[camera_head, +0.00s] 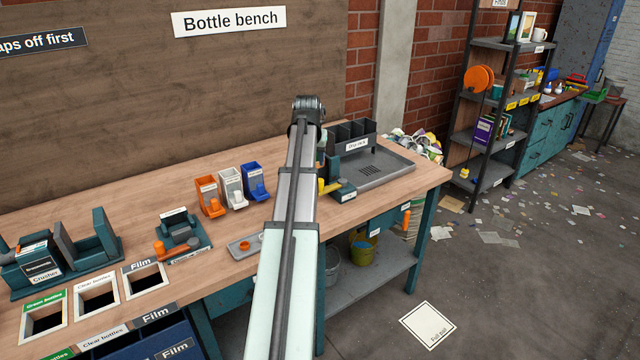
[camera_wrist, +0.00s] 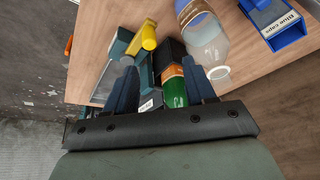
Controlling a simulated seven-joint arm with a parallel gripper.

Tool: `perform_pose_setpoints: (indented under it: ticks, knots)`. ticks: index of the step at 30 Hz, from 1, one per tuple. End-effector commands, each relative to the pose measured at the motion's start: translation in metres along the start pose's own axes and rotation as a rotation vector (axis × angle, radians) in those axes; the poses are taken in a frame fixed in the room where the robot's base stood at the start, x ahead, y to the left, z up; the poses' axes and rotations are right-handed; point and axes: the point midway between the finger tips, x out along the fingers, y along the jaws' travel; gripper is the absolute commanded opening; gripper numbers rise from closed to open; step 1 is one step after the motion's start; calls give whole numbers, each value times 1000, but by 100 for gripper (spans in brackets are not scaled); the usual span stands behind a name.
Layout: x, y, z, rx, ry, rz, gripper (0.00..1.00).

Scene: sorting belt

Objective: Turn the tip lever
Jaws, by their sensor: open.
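A yellow handle (camera_wrist: 148,36), which looks like the tip lever, stands on a dark teal fixture (camera_wrist: 122,42) in the wrist view. In the head view a yellow part (camera_head: 326,187) shows just right of my arm, beside a teal base (camera_head: 345,191); the rest is hidden by my arm. My gripper (camera_wrist: 163,88) is open, its two dark blue fingers apart, with the yellow handle beyond them. A green bottle (camera_wrist: 174,92) with an orange label appears between the fingers; I cannot tell its distance from them. My gripper is not clearly visible in the head view.
A clear bottle (camera_wrist: 208,48) is right of the fingers in the wrist view. A blue caps bin (camera_wrist: 284,32) is at upper right. In the head view, a grey tray (camera_head: 385,170) and dark rack (camera_head: 352,135) stand right of my arm. Bare wood lies in front of the tray.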

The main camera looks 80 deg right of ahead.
Motion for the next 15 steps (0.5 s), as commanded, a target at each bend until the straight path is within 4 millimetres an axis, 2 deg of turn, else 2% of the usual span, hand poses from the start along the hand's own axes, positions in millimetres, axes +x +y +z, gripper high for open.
perform_pose_setpoints:
  ticks: [3, 7, 15]
  knots:
    - [0, 16, -2, -1, -2, 30, 55]
    - [7, 18, -2, -2, -3, 35, 55]
    - [46, 18, -2, -1, -4, 34, 55]
